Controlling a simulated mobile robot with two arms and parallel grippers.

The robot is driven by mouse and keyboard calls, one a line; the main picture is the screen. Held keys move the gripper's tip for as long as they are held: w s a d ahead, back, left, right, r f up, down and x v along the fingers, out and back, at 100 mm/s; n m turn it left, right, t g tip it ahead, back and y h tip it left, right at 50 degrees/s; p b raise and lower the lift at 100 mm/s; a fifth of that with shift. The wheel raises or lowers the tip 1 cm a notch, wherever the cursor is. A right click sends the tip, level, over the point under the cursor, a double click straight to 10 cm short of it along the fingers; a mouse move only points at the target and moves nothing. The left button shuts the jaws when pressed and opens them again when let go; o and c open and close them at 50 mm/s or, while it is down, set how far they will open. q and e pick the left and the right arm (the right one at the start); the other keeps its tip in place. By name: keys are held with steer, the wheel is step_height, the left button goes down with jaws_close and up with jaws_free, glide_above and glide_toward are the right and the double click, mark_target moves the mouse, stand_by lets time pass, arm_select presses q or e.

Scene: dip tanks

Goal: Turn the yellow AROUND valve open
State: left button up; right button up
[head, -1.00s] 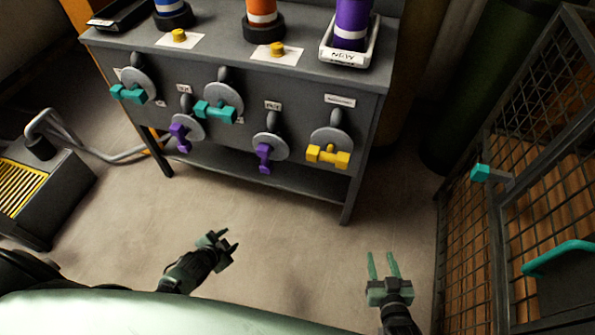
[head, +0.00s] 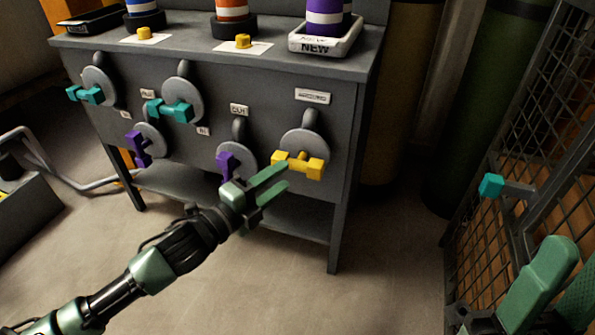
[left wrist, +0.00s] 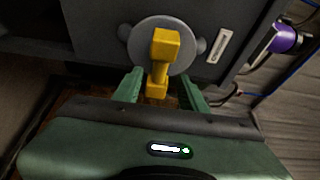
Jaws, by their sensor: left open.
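The yellow valve handle (head: 298,164) is a blocky bar on a round grey disc (head: 306,145) at the right of the bench's front panel. In the head view the bar lies roughly level, sloping slightly down to the right. My left gripper (head: 284,178) is open, with its fingertips at the lower edge of the bar. In the left wrist view the yellow handle (left wrist: 162,62) stands ahead, centred between the open fingers (left wrist: 160,88). Contact cannot be told. A green part of my right arm (head: 540,285) shows at lower right; its gripper is not visible.
Purple handles (head: 228,165) and teal handles (head: 170,109) are on the same panel, a purple one close to my left gripper. A white tray marked NEW (head: 326,38) sits on the bench top. A mesh cage (head: 500,130) stands at the right. Floor before the bench is clear.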

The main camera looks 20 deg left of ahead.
mark_target(294, 168)
arm_select(q)
steer(key=shift+b+x, duration=0.8)
steer(key=shift+x, duration=2.4)
jaws_close()
